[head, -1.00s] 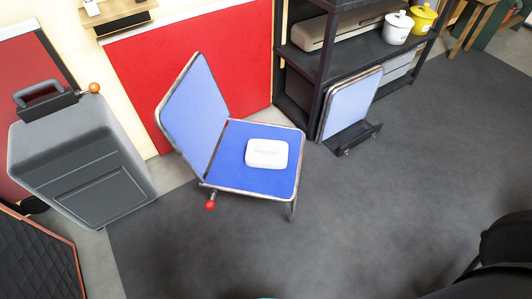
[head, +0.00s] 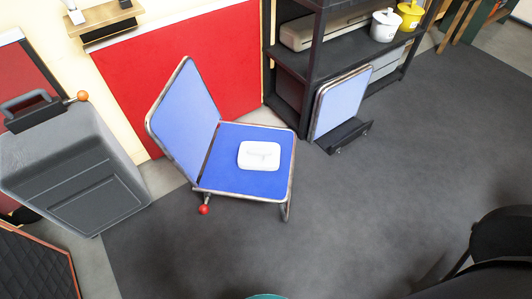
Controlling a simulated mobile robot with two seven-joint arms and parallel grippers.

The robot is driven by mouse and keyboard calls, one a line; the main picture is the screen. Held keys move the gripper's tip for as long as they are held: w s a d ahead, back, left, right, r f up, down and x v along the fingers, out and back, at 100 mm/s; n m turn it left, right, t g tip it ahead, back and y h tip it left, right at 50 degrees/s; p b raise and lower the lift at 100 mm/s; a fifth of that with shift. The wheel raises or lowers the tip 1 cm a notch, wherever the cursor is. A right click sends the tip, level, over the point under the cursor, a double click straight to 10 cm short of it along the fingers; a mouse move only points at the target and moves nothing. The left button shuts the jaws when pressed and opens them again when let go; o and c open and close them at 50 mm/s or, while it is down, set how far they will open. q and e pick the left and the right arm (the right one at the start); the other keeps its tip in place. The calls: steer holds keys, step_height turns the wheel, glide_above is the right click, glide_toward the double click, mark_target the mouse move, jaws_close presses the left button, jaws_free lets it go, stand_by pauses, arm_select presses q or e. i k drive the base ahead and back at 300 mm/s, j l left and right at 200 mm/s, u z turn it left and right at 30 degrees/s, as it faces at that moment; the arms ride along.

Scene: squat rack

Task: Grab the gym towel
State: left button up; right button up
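A white, rounded, box-like item (head: 259,155) lies on the blue seat of a folding chair (head: 265,183). It has a raised strip on top, and I cannot tell whether it is a folded towel or a wipes box. No other towel-like thing is clear in the head view. Neither of my grippers shows.
A grey bin-like case (head: 75,165) stands left of the chair. A black shelf (head: 300,62) with a white pot (head: 384,26) and a yellow pot (head: 410,15) stands behind right. A folded blue panel (head: 341,103) leans by it. Dark floor (head: 390,190) right of the chair is clear.

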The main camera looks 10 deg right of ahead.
mark_target(252, 155)
steer(key=i+l+z, duration=0.2)
steer(key=z, duration=0.3)
steer(key=i+l+z, duration=0.1)
steer(key=i+z, duration=0.15)
steer(key=z, duration=0.25)
steer(key=i+z, duration=0.25)
steer(key=z, duration=0.25)
steer(key=i+l+u, duration=0.1)
steer(key=i+l, duration=0.15)
steer(key=i, duration=0.3)
steer(key=i+l, duration=0.3)
steer(key=i, duration=0.2)
steer(key=i+u, duration=0.1)
steer(key=u, duration=0.35)
steer(key=i+u, duration=0.15)
steer(key=u, duration=0.3)
steer(key=i+u, duration=0.1)
steer(key=u, duration=0.35)
steer(key=i+l+u, duration=0.1)
steer(key=u, duration=0.35)
